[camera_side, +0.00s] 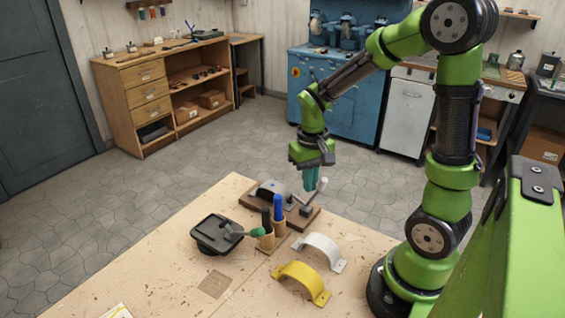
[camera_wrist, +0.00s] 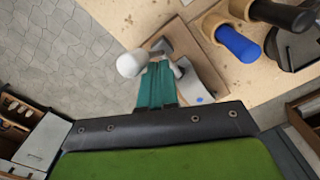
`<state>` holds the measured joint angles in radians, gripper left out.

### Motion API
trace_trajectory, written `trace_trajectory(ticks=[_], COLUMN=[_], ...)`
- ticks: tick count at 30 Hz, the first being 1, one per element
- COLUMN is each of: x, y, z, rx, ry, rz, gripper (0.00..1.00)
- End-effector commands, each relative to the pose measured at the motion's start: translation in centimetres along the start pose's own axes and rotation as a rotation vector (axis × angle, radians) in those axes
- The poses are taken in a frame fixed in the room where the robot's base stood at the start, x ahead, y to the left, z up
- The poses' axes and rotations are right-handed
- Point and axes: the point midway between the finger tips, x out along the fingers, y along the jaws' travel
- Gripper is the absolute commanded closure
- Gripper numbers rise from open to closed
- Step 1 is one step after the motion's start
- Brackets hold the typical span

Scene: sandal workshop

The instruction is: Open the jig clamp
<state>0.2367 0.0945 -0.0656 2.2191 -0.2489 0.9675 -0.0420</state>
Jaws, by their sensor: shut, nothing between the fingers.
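The jig is a wooden board (camera_side: 245,201) with a grey metal arch (camera_side: 270,188) on it, at the table's far edge in the side view. At its right end is the jig clamp (camera_side: 306,211), with a lever tilted up to a pale round knob (camera_side: 322,184). My gripper (camera_side: 311,186) points down right beside the lever, its teal fingers shut and empty. In the wrist view the fingers (camera_wrist: 158,80) partly cover the clamp, and the white knob (camera_wrist: 129,65) is just left of their tips. I cannot tell whether they touch it.
Blue-handled (camera_side: 278,208) and black-handled (camera_side: 266,222) tools stand in wooden holders close to the jig. A black tray-like block (camera_side: 207,235) with a green-handled brush is left of them. White (camera_side: 320,247) and yellow (camera_side: 298,280) straps lie in front. The near left tabletop is mostly clear.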

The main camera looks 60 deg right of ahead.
Motion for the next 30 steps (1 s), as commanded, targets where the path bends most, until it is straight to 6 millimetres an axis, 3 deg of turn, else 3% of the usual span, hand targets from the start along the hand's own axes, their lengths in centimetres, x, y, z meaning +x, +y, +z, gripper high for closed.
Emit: trace_trajectory(ticks=[11, 30], x=[0.0, 0.6], y=[0.1, 1.2], z=[0.1, 2.0], rx=[0.001, 0.002], ry=[0.001, 0.001], rz=[0.000, -0.001], gripper=[1.00, 1.00])
